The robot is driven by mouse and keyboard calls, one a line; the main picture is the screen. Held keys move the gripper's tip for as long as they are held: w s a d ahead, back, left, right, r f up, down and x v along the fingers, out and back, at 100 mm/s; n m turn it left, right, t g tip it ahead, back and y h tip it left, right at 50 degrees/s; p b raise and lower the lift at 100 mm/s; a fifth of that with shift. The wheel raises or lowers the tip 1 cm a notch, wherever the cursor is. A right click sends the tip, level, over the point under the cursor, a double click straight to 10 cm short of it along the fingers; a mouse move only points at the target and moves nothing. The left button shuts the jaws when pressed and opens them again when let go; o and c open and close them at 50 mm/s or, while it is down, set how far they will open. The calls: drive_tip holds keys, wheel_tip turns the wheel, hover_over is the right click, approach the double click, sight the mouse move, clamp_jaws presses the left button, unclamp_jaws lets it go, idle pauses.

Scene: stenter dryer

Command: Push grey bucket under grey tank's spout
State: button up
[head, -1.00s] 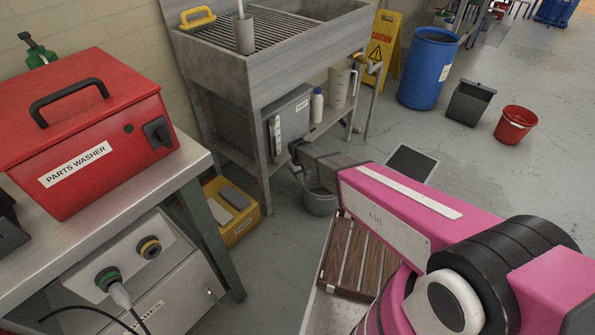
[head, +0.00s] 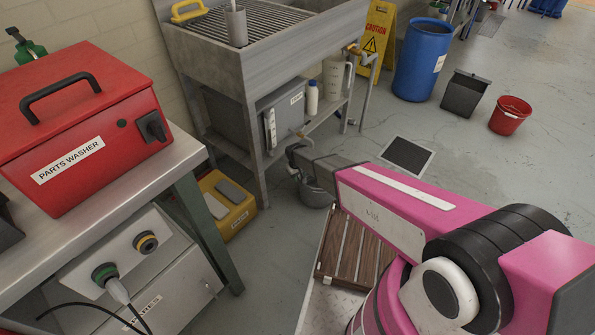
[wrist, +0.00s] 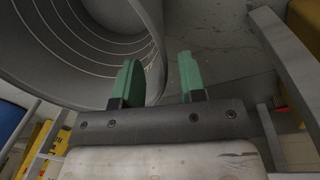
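The grey bucket (head: 314,194) stands on the floor in front of the sink stand, partly hidden by my arm. The grey tank (head: 283,112) sits on the stand's lower shelf, with its spout (head: 302,135) at the front, just above and behind my wrist. My gripper's fingers are hidden in the head view. In the wrist view my gripper (wrist: 158,82) shows two green fingers apart. The bucket (wrist: 95,42) fills the upper left, its ringed inside visible. Its rim passes between the fingers, close to the left one; I cannot tell whether they touch.
The stand's legs (head: 256,160) are close to my wrist. A yellow box (head: 240,217) lies to the left. A wooden slatted piece (head: 352,250) lies below my arm.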

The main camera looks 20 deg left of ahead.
sight(299, 179)
drive_tip(key=shift+w+d+f, duration=0.1)
drive_tip(key=shift+f, duration=0.85)
drive_tip(key=shift+w+d+f, duration=0.1)
drive_tip(key=shift+f, duration=0.85)
clamp_jaws()
drive_tip(key=shift+w+d, duration=0.15)
drive_tip(key=shift+w, duration=1.7)
